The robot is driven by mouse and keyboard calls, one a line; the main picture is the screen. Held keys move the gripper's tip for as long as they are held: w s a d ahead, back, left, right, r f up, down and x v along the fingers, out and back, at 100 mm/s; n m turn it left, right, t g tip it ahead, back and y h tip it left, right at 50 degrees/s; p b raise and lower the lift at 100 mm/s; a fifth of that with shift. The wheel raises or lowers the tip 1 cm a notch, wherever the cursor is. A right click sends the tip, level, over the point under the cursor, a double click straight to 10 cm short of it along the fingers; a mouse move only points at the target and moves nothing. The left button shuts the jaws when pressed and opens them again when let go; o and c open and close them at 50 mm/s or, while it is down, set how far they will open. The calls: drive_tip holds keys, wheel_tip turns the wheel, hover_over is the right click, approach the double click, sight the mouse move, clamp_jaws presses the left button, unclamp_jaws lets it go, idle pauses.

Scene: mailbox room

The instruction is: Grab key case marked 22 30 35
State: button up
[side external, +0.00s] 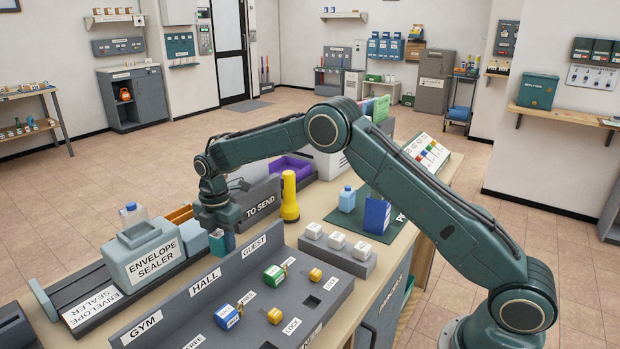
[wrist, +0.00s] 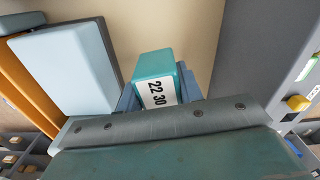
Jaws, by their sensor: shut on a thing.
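The key case is a small teal block with a white label. In the wrist view the case (wrist: 153,64) shows the label reading "22 30"; the rest of the label is hidden by my gripper. My gripper (wrist: 160,97) is shut on the case, with a blue-grey finger on each side. In the side view my gripper (side external: 218,226) points down at the counter between the envelope sealer and the TO SEND box, and a teal bit of the case (side external: 229,243) shows below it. I cannot tell whether the case touches the counter.
The envelope sealer (side external: 145,250) and a light blue block (side external: 191,238) stand left of my gripper. The TO SEND box (side external: 262,199) and a yellow flashlight (side external: 289,197) are close on the right. The grey key panel (side external: 190,309) with GYM, HALL and GUEST labels lies in front.

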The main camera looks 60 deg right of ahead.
sight(221, 231)
wheel_tip(221, 231, up, 16)
drive_tip(key=shift+f, duration=0.15)
idle(0.7)
